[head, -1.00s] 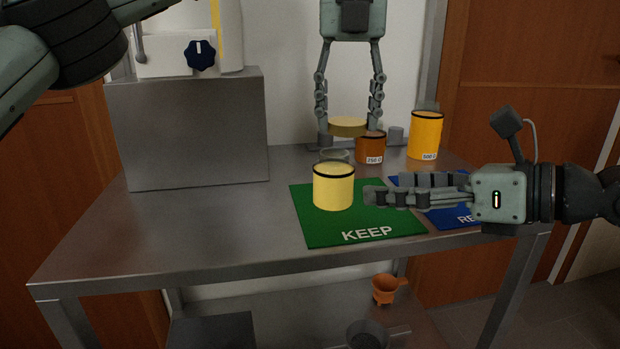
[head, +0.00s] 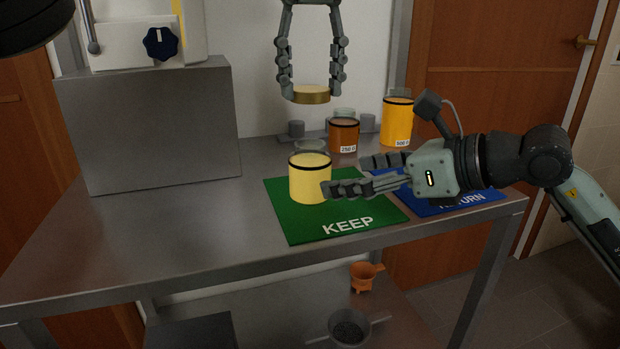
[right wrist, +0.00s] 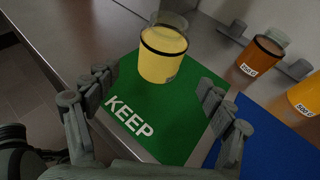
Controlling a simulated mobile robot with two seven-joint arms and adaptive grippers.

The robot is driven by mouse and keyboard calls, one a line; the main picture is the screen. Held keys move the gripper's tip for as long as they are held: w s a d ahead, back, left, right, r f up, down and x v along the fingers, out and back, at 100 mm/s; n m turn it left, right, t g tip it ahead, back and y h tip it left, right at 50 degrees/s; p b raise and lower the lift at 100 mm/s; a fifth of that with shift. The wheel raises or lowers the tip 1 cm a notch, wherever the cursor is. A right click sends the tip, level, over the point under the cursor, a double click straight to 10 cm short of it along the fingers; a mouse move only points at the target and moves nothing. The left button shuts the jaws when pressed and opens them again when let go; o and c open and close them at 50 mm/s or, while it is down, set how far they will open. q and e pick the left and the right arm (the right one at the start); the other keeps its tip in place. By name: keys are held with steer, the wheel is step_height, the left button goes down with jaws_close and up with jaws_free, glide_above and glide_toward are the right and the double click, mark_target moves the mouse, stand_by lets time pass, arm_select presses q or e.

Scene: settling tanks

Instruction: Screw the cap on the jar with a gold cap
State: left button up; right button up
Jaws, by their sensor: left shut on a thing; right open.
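My left gripper (head: 311,88) is shut on the gold cap (head: 311,95) and holds it in the air above the back of the table. The jar (head: 310,178), with pale yellow contents, a black band and a clear open neck, stands upright on the green KEEP mat (head: 290,223). It also shows in the right wrist view (right wrist: 163,56). My right gripper (head: 345,174) is open and empty beside the jar's right side. In the right wrist view the right gripper's fingers (right wrist: 158,92) are spread wide, with the jar ahead between them.
A brown jar (head: 343,137) labelled 250 and an orange jar (head: 397,123) labelled 500 stand at the back right. A blue RETURN mat (head: 455,200) lies right of the green one. A grey box (head: 150,130) fills the back left. The front left tabletop is clear.

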steer(key=x, duration=0.9)
steer(key=shift+f, duration=0.1)
steer(key=c, duration=1.8)
arm_select(q)
glide_above(312, 145)
steer(key=shift+w+f, duration=0.1)
steer(key=shift+f, duration=2.4)
steer(key=shift+f, duration=0.85)
steer(key=shift+f, duration=0.55)
arm_select(e)
jaws_close()
